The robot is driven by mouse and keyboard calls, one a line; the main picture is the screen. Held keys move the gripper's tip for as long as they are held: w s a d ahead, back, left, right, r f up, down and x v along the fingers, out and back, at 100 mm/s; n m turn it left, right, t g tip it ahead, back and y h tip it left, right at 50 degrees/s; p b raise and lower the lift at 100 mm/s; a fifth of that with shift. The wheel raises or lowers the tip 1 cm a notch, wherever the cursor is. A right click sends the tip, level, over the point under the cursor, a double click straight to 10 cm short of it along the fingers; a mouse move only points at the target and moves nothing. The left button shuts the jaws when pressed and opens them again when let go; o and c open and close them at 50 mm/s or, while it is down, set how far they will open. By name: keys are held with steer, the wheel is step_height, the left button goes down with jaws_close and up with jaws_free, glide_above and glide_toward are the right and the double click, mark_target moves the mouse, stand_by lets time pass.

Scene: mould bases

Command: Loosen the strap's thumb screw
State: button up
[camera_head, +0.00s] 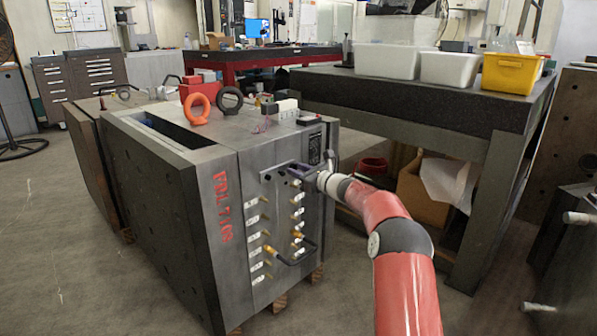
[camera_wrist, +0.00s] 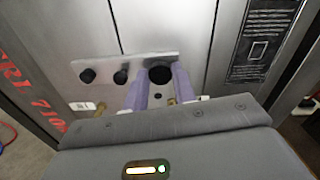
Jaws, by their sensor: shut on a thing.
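The strap (camera_wrist: 104,68) is a light metal plate across the seam of the grey mould base (camera_head: 185,225). It also shows in the head view (camera_head: 275,174), partly hidden by my gripper. A black round thumb screw (camera_wrist: 160,73) sits at the strap's right part. My gripper (camera_wrist: 160,80) has its two purple fingers on either side of this screw and is shut on it. In the head view my gripper (camera_head: 299,174) is at the mould's front face, and the screw is hidden there. Two more black round heads (camera_wrist: 87,75) (camera_wrist: 120,76) are on the strap's left part.
An orange ring (camera_head: 196,109) and a dark ring stand on the mould's top. A dark-topped table (camera_head: 400,100) with bins stands close behind my arm at right.

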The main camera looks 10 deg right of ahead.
steer(key=shift+f+n+b, duration=0.15)
steer(key=shift+n+b, duration=0.15)
steer(key=shift+b, duration=0.2)
steer(key=n+b, duration=1.3)
steer(key=n, duration=0.8)
steer(key=shift+n, duration=0.3)
steer(key=o, duration=1)
